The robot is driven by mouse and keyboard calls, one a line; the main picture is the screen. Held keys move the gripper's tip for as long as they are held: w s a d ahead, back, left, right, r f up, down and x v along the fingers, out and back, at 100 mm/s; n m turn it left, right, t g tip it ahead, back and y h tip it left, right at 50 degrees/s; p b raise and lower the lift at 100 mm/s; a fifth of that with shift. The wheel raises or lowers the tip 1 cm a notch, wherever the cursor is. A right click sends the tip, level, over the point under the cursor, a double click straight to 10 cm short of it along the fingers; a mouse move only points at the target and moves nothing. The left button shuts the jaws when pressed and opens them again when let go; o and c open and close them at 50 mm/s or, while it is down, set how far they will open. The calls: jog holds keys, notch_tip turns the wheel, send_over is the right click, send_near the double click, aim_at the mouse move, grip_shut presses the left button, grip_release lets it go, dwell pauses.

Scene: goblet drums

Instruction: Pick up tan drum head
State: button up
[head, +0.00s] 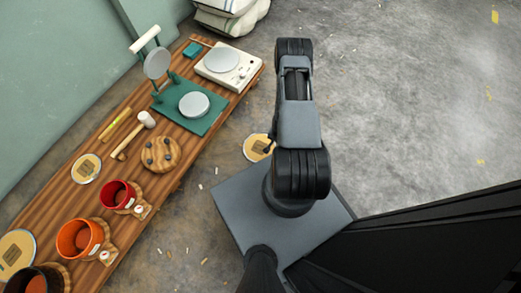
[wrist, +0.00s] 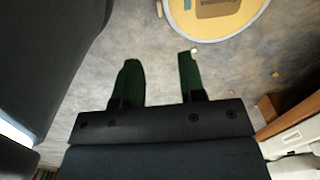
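A round tan drum head (wrist: 217,22) with a pale rim and a brown label lies flat on the concrete floor. It is cut off by the top edge of the wrist view. In the head view, the drum head (head: 256,147) lies between the bench and my arm, partly covered by the arm. My gripper (wrist: 158,57) has two dark green fingers spread apart with only bare floor showing between them. The drum head is beyond the fingertips, up and to the right, apart from them in the picture. The gripper is mostly hidden behind my arm in the head view.
A low wooden bench (head: 140,103) on the left holds similar discs (head: 86,168), red (head: 118,196) and orange (head: 78,240) drums, a mallet (head: 134,134), a green mat (head: 207,121) and a white device (head: 229,68). Small chips litter the floor.

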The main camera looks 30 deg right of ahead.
jog(key=f+b, duration=0.1)
jog(key=f, duration=0.3)
jog(key=f+b, duration=0.2)
jog(key=f, duration=0.2)
jog(key=shift+s+a+f, duration=0.1)
jog(key=shift+s+f, duration=0.1)
jog(key=shift+w+a+f+b, duration=0.1)
jog(key=shift+f+b, duration=0.8)
jog(key=shift+f, duration=0.5)
jog(key=shift+a+f+b, duration=0.1)
jog(key=shift+f+b, duration=0.8)
jog(key=shift+f, duration=0.5)
grip_shut()
